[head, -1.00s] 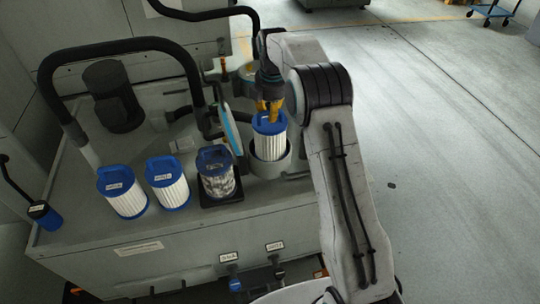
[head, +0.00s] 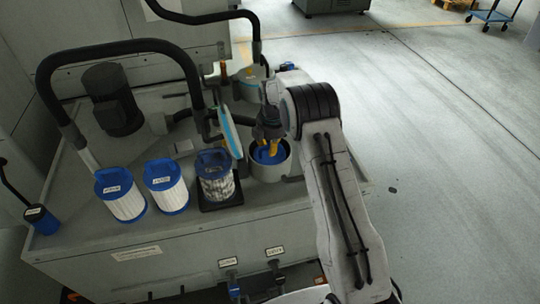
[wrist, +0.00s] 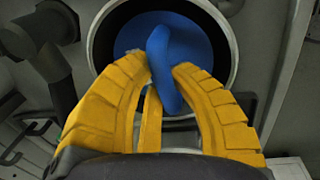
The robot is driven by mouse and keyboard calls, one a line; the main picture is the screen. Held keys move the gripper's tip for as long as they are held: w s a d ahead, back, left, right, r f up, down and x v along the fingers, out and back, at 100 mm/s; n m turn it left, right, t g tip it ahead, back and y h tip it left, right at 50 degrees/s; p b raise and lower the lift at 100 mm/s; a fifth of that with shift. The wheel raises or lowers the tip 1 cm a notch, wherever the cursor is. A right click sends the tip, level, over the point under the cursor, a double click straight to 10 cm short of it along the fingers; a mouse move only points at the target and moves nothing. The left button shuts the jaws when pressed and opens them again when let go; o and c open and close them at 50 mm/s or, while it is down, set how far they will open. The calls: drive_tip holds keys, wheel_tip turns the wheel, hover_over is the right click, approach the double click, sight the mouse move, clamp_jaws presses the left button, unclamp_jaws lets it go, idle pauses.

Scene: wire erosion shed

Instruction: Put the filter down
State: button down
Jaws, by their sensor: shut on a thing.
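The filter (head: 263,157) is down inside a round grey housing (head: 266,176), with only its blue top showing above or at the rim in the head view. In the wrist view the filter's blue cap (wrist: 192,47) sits within the housing's pale rim (wrist: 228,28), and its blue handle (wrist: 160,60) rises toward me. My gripper (head: 270,150) is over the housing. Its yellow fingers (wrist: 162,75) are shut on the handle in the wrist view. The filter's white pleated body is hidden inside the housing.
Two white filters with blue caps (head: 122,196) (head: 167,187) and a dirty grey one (head: 216,179) on a black tray (head: 222,205) stand left of the housing. A light blue and white lid (head: 231,134) stands upright just left of it. A black hose (head: 120,46) arches behind.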

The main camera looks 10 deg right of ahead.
drive_tip(key=shift+f, duration=2)
drive_tip(key=c, duration=1.2)
unclamp_jaws()
drive_tip(key=shift+o, duration=0.2)
